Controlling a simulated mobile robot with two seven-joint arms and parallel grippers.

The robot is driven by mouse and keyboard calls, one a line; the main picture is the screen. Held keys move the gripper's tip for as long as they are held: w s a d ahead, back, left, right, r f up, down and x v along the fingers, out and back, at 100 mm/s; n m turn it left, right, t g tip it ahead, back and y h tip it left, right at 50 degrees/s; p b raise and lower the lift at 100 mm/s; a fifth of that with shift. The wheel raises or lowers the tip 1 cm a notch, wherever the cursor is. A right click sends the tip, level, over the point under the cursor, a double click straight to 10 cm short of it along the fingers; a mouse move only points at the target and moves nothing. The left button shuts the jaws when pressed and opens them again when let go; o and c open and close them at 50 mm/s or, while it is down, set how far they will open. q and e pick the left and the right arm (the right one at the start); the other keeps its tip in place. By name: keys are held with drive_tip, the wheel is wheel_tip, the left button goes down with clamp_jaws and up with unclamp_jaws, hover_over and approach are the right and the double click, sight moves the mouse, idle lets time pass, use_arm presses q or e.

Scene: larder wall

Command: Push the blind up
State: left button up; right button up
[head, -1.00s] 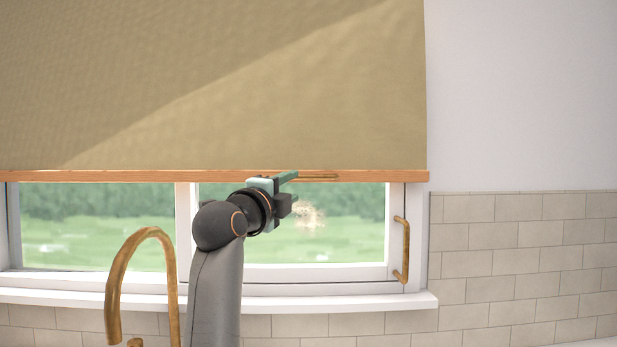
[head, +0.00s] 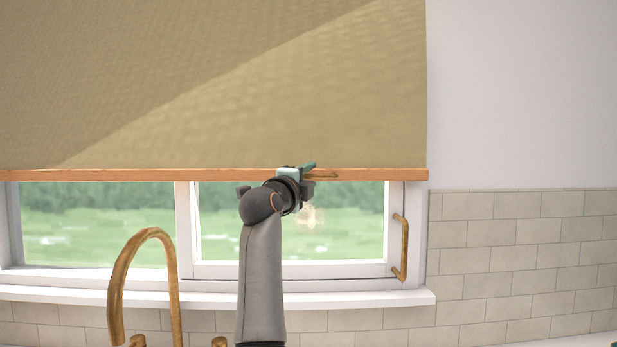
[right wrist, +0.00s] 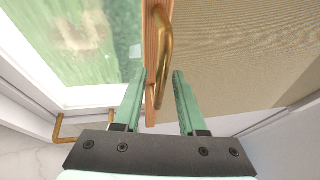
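The tan blind (head: 230,90) hangs over the upper part of the window, with a wooden bar (head: 120,175) along its bottom edge. A brass handle (head: 327,177) is fixed to the bar; it shows large in the right wrist view (right wrist: 165,50). My right gripper (head: 311,170) is up at the bar, beside the handle's left end. In the right wrist view its fingers (right wrist: 160,80) are apart, with the handle's near end and part of the bar between them in the picture. I cannot tell whether they touch. My left gripper is not in view.
A brass tap (head: 118,290) stands in front of the window at lower left. A brass window handle (head: 401,248) sits on the frame at right. The white sill (head: 390,299) runs below, with tiled wall (head: 520,240) to the right.

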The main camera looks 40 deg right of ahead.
clamp_jaws()
idle(1.2)
